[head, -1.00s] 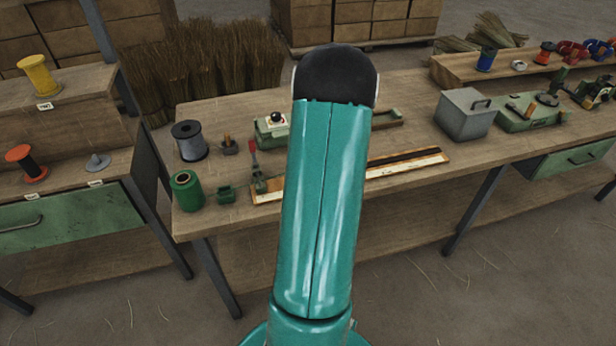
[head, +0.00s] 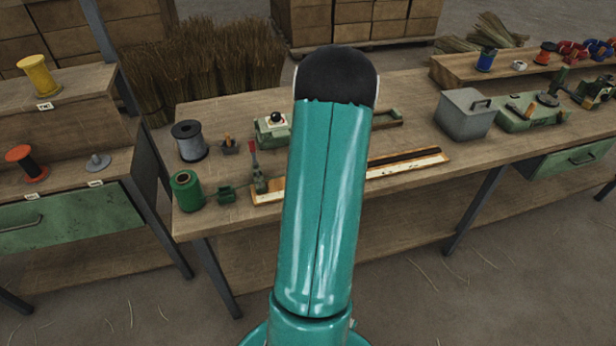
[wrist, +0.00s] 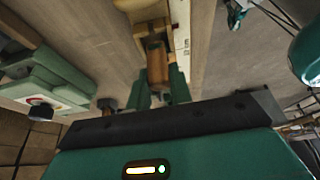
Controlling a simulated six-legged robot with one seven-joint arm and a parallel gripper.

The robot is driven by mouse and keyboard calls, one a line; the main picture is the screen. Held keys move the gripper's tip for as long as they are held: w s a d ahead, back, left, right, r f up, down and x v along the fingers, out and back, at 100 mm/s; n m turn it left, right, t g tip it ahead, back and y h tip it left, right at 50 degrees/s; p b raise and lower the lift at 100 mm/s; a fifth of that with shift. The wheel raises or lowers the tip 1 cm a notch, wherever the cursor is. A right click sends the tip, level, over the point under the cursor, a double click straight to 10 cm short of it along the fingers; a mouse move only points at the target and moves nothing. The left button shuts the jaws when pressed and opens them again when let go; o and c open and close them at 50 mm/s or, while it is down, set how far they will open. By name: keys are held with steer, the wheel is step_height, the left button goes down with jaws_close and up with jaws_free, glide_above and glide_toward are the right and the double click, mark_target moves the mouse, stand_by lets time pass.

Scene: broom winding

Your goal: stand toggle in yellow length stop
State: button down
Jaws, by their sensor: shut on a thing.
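In the wrist view my gripper (wrist: 158,84) is shut on a brown wooden piece (wrist: 157,62), which looks like the toggle. A tan-yellow block (wrist: 146,28) is just beyond it and may be the yellow length stop; I cannot tell whether the two touch. In the head view my own arm hides the gripper, the held piece and the middle of the bench. A long strip with white and orange-brown edges (head: 410,167) lies on the bench and runs behind my arm. A clamp with a red handle (head: 256,170) stands at its left end.
On the bench's left are a grey spool (head: 190,142), a green spool (head: 187,190), a small green block (head: 226,195) and a dark holder with a peg (head: 230,148). A grey lidded box (head: 465,116) stands right. A side shelf holds a yellow spool (head: 38,76).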

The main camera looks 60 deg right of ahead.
steer(key=shift+f, duration=0.9)
steer(key=shift+f, duration=0.15)
steer(key=c, duration=1.2)
jaws_free()
steer(key=v, duration=1.4)
steer(key=shift+d+f, duration=0.1)
